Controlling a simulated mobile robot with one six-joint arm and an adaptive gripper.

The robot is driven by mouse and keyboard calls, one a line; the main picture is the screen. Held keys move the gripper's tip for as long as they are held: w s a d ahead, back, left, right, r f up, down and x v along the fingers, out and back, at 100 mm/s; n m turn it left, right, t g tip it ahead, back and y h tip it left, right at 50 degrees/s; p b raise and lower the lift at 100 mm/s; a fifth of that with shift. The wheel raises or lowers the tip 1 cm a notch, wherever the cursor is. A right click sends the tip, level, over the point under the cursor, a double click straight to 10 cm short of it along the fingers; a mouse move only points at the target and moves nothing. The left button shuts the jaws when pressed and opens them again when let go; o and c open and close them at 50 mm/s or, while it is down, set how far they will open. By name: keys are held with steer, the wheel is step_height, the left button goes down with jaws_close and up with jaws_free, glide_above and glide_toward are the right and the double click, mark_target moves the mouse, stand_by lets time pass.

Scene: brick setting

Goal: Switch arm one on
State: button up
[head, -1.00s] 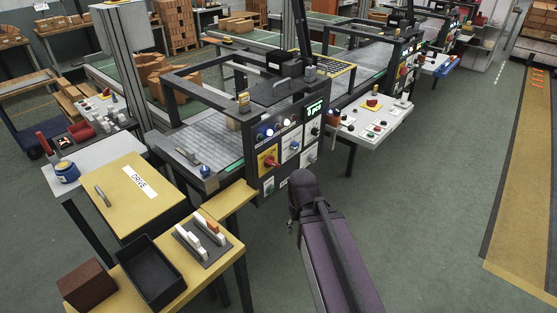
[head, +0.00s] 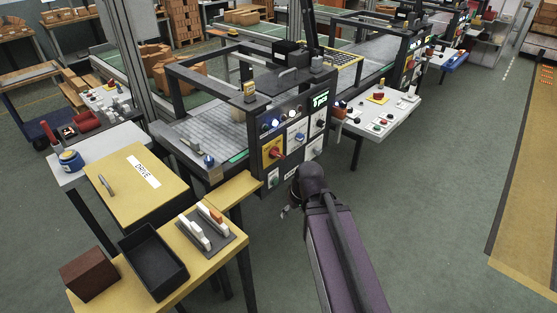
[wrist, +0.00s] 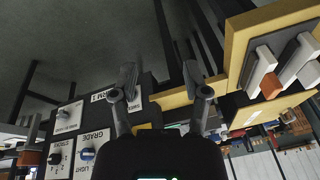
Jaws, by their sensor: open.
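The black control panel (head: 296,133) stands at the front of the frame machine, with lit lamps, a green display and a red rotary switch (head: 276,153) on a yellow plate. In the wrist view a white strip reading "ARM 1" (wrist: 103,96) lies between a plate with a pale knob (wrist: 65,117) and a smaller white plate (wrist: 135,101). I cannot tell which control it names. My gripper (wrist: 160,78) is open and empty, its fingers spread before the panel's lower edge. In the head view my arm mostly hides it, below the panel.
A yellow bench (head: 130,293) at left front holds a black tray (head: 152,262), a brown block (head: 88,275) and a dark plate with white and orange handles (head: 208,228). A white console table (head: 385,120) stands right of the panel. The floor at right is clear.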

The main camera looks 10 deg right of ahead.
steer(key=w+n+t+y+b, duration=0.2)
steer(key=w+n+t, duration=0.1)
steer(key=w, duration=0.1)
steer(key=n+t+b, duration=0.5)
steer(key=n+t, duration=0.2)
steer(key=t, duration=0.2)
glide_toward(281, 157)
steer(key=d+v, duration=0.1)
steer(key=v, duration=0.3)
steer(key=shift+w+a+y, duration=0.25)
steer(key=shift+y, duration=0.15)
steer(key=shift+f, duration=0.1)
steer(key=b+x, duration=0.4)
steer(key=x, duration=1)
steer(key=shift+s, duration=0.1)
